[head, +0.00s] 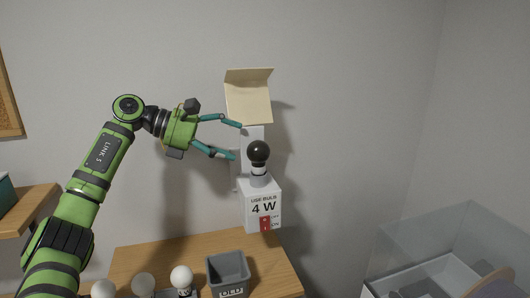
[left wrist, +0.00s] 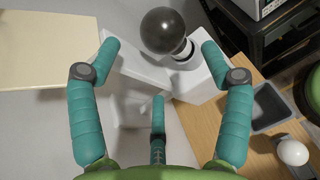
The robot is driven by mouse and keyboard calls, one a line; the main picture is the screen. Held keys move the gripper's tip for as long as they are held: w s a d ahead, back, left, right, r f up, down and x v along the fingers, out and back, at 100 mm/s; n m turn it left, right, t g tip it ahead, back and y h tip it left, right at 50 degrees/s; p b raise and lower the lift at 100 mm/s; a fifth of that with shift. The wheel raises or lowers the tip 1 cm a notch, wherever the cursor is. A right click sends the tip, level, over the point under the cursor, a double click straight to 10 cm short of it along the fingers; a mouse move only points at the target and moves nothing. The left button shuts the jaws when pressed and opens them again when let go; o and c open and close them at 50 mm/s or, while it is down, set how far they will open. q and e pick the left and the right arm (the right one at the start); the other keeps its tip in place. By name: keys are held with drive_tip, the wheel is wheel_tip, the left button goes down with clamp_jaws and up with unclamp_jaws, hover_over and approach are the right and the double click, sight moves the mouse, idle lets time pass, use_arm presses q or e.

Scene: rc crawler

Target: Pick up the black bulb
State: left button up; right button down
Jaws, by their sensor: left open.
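The black bulb (head: 258,154) sits upright on top of a white fixture (head: 262,208) labelled "USE BULB 4 W". In the left wrist view the dark glossy bulb (left wrist: 166,31) shows near the top, ahead of and between the fingertips. My left gripper (head: 238,140) is open and empty, just left of the bulb in the head view, with its fingers pointing at it. In the left wrist view its teal fingers (left wrist: 161,48) are spread wide, and I see no contact with the bulb. My right gripper is not in view.
A cream flap (head: 249,97) stands above the fixture. On the wooden table (head: 195,250) are a grey bin (head: 228,274) marked "OLD" and white bulbs (head: 181,277). A clear-walled box (head: 450,245) is at the lower right. A wooden shelf (head: 30,207) is at the left.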

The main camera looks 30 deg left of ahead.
sight(248, 149)
use_arm(q)
drive_tip(key=d+p, duration=0.2)
drive_tip(key=d, duration=0.1)
drive_tip(key=shift+w+f+p, duration=0.15)
drive_tip(key=shift+w+p, duration=0.15)
drive_tip(key=shift+w, duration=0.1)
drive_tip(key=shift+w+d+f+p, duration=0.15)
drive_tip(key=shift+w+d+f, duration=0.15)
drive_tip(key=shift+w, duration=0.2)
drive_tip(key=shift+w+d+f+p, duration=0.15)
drive_tip(key=shift+w+d+f, duration=0.15)
drive_tip(key=shift+w, duration=0.15)
drive_tip(key=shift+w+d+f, duration=0.1)
drive_tip(key=shift+w+f, duration=0.05)
drive_tip(key=shift+f, duration=0.05)
drive_tip(key=shift+s, duration=0.2)
drive_tip(key=c, duration=1)
drive_tip(key=shift+c, duration=0.2)
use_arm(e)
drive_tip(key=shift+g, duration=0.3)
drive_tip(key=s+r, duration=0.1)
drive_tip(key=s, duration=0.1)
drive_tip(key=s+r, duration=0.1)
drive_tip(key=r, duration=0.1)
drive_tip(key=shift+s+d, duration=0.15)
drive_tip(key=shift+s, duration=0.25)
